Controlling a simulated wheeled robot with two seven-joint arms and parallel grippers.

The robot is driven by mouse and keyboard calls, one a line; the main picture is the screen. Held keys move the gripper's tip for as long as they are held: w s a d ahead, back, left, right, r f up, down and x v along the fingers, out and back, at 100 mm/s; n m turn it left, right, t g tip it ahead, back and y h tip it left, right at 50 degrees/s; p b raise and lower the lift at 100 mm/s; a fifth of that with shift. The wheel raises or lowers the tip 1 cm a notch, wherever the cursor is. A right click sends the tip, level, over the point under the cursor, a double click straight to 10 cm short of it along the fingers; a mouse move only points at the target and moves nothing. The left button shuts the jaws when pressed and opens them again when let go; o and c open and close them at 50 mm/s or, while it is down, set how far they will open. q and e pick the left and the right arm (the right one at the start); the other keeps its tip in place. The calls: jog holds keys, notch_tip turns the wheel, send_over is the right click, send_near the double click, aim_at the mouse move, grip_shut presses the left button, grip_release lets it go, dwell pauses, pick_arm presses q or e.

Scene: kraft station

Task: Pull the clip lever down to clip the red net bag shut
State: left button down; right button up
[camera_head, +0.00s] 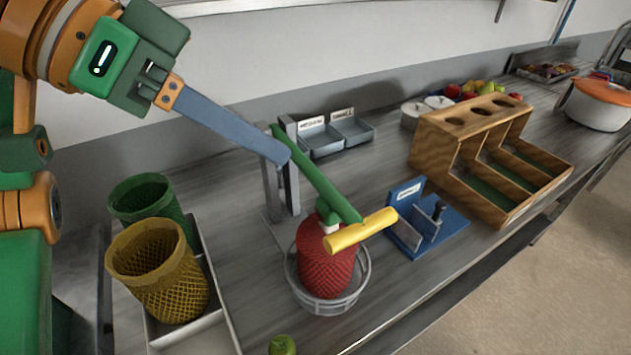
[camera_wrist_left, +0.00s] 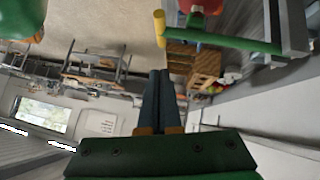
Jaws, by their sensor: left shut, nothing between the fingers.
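The red net bag (camera_head: 326,262) stands upright in a round grey wire basket (camera_head: 361,287). The green clip lever (camera_head: 312,178) runs from a grey metal post (camera_head: 291,190) to above the bag's neck, where its yellow handle (camera_head: 360,231) sticks out sideways. The lever (camera_wrist_left: 235,42) and its yellow handle (camera_wrist_left: 159,28) also show in the left wrist view. My left gripper (camera_head: 282,155) is shut and empty, its long blue-grey fingers reaching to near the post end of the lever. I cannot tell whether they touch it. The fingers (camera_wrist_left: 160,75) also look closed together in the wrist view. My right gripper is out of view.
A green net basket (camera_head: 140,197) and a yellow one (camera_head: 150,262) stand left in a tray. A blue fixture (camera_head: 420,222) and a wooden rack (camera_head: 470,130) stand right. Small grey bins (camera_head: 322,143) are behind the post. A green fruit (camera_head: 282,345) lies at the front.

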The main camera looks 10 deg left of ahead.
aim_at(341, 235)
pick_arm(q)
jog(key=d+f, duration=0.2)
jog(key=f, duration=0.1)
jog(key=d+f, duration=0.2)
jog(key=w+d+f+p, duration=0.1)
jog(key=f, duration=0.2)
jog(key=shift+d+f, duration=0.35)
jog(key=shift+d, duration=0.05)
jog(key=shift+f, duration=0.1)
notch_tip(341, 235, down, 3)
jog(key=b, duration=0.3)
jog(key=shift+s+b, duration=0.15)
jog(key=shift+b, duration=0.25)
jog(key=shift+s+r, duration=0.1)
jog(key=shift+r, duration=0.1)
jog(key=shift+r+p, duration=0.1)
jog(key=shift+p, duration=0.2)
